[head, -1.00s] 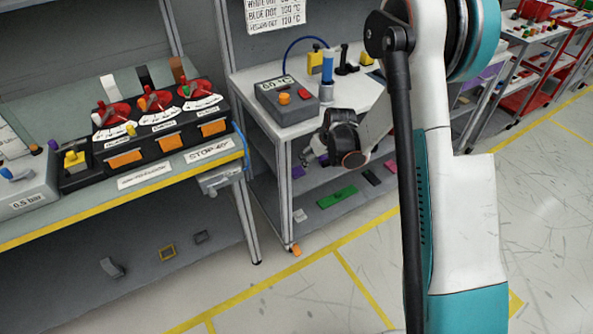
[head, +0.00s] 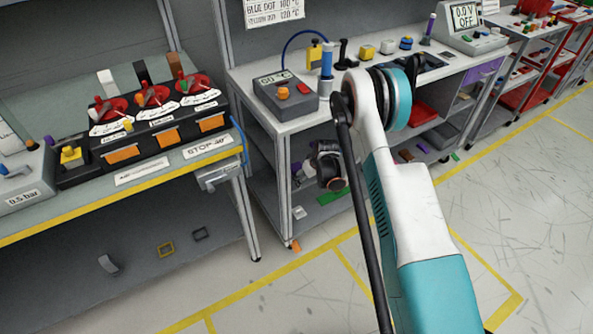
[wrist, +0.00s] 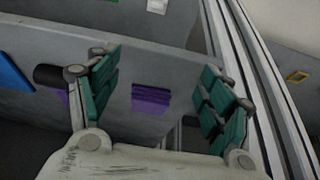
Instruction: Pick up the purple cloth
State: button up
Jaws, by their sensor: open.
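In the wrist view a small folded purple cloth (wrist: 150,98) lies on a grey shelf surface. In the head view my gripper (head: 329,165) is at the lower shelf of the middle bench, and I cannot make out the cloth clearly there. The distance from the fingers to the cloth is hard to tell.
A black cylinder (wrist: 50,75) with a purple item beside it and a blue item (wrist: 13,75) lie left of the left finger. A metal bench post (wrist: 245,75) runs close by the right finger. A green item (head: 333,196) lies on the lower shelf.

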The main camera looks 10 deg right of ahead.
aim_at(299, 169)
jog(key=shift+w+a, duration=0.25)
jog(key=shift+w, duration=0.7)
jog(key=w, duration=0.1)
jog(key=w+a+b, duration=0.1)
jog(key=w, duration=0.1)
jog(key=w+b, duration=0.1)
jog(key=shift+w+a+f, duration=0.25)
jog(key=shift+a, duration=0.05)
jog(key=shift+w+f+b, duration=0.1)
jog(key=shift+f+b, duration=0.2)
jog(key=shift+f, duration=0.05)
jog(key=shift+r, duration=0.1)
jog(key=c, duration=1.1)
